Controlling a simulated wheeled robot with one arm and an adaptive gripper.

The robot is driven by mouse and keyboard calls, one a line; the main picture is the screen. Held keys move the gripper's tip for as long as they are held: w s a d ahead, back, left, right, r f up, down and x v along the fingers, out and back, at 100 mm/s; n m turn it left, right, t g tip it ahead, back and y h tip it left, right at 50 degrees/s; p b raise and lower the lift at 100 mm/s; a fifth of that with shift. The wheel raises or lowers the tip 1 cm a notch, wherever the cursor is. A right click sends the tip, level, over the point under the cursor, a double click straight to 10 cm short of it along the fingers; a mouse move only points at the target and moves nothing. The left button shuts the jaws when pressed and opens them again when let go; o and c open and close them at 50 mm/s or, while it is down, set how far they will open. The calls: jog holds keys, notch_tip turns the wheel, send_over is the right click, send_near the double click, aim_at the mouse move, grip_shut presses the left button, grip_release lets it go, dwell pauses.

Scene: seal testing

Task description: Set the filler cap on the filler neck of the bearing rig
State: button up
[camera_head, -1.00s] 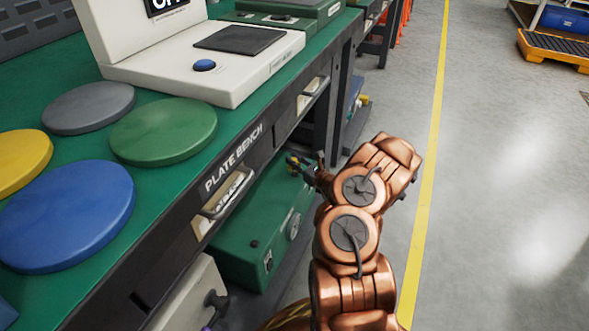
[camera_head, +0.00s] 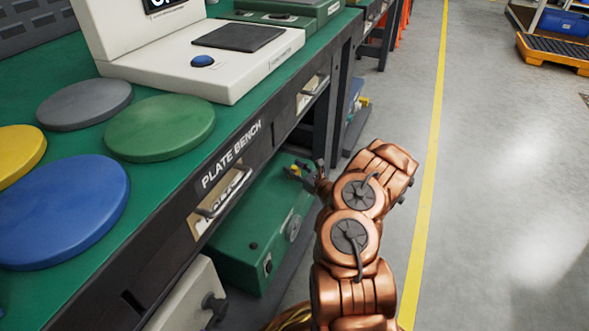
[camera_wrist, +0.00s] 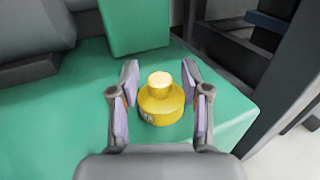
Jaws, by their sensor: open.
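A yellow round piece with a knob on top, looking like the filler cap (camera_wrist: 161,104), sits upright on a green surface (camera_wrist: 60,130) in the wrist view. My gripper (camera_wrist: 160,82) is open, with one finger on each side of the cap and a gap at both sides. In the head view my gripper (camera_head: 305,172) is small and dark, beyond my copper arm, low beside the bench; a yellow bit shows by it. I cannot make out a filler neck in either view.
The plate bench (camera_head: 150,222) is at the left, with a blue plate (camera_head: 65,210), a green plate (camera_head: 160,127) and a white instrument (camera_head: 140,78) on top. A green case (camera_head: 250,220) stands beneath it. A green block (camera_wrist: 135,25) rises behind the cap.

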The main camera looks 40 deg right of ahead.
jog(key=shift+r, duration=0.1)
jog(key=shift+r, duration=0.15)
jog(key=s+d+p, duration=0.1)
jog(key=s+p, duration=0.3)
jog(key=s, duration=0.8)
jog(key=shift+d, duration=0.3)
jog(key=shift+w, duration=0.1)
